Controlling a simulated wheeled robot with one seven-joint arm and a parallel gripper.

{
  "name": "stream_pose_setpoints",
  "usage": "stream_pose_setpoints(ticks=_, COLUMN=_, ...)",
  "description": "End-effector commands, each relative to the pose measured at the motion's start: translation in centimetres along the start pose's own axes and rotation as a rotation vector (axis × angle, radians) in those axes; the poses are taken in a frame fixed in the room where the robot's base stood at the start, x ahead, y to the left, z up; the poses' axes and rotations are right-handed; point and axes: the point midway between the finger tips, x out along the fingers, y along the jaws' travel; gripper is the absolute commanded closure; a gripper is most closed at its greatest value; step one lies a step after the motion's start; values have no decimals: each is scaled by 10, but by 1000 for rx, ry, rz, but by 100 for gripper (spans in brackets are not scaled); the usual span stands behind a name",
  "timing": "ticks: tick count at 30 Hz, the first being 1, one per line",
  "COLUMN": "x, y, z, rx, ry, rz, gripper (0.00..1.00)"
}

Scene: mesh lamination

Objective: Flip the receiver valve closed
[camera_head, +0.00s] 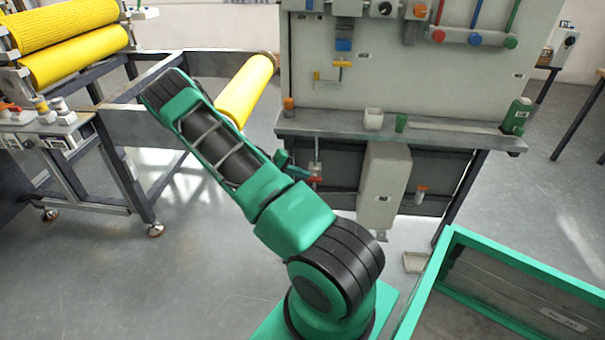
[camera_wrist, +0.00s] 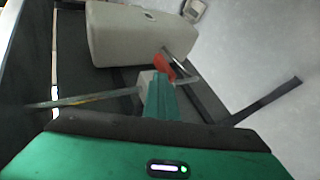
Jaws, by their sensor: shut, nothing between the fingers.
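The receiver is a beige box-shaped tank (camera_head: 385,190) hanging below the panel's shelf. It also shows in the wrist view (camera_wrist: 125,35). A red valve handle (camera_head: 315,180) sits on the pipe just left of the tank. In the wrist view the red handle (camera_wrist: 164,68) is right at the tips of my gripper (camera_wrist: 160,82), whose green fingers are shut with nothing between them. I cannot tell whether they touch the handle. In the head view my gripper (camera_head: 284,160) shows in part behind my forearm, beside the handle.
A second small valve with an orange handle (camera_head: 421,188) is right of the tank. The shelf (camera_head: 450,133) above holds small cups and a green bottle (camera_head: 516,115). A roller frame (camera_head: 150,125) stands at left. A green-rimmed crate (camera_head: 520,264) is at front right.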

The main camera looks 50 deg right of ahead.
Motion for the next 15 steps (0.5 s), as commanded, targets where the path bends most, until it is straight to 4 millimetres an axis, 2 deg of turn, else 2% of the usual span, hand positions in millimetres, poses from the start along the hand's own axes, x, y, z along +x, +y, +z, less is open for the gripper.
stream_pose_setpoints(ticks=2, x=0, y=-6, z=-1, rx=-6, ry=4, rz=-10, gripper=100)
stream_pose_setpoints(ticks=7, x=-4, y=-1, z=-1, rx=-5, ry=5, rz=-11, gripper=100)
stream_pose_setpoints(ticks=11, x=-12, y=14, z=-2, rx=-1, ry=3, rz=-7, gripper=100)
stream_pose_setpoints(ticks=14, x=-22, y=32, z=-4, rx=2, ry=2, rz=-5, gripper=100)
stream_pose_setpoints(ticks=15, x=-30, y=32, z=-5, rx=-1, ry=4, rz=-5, gripper=100)
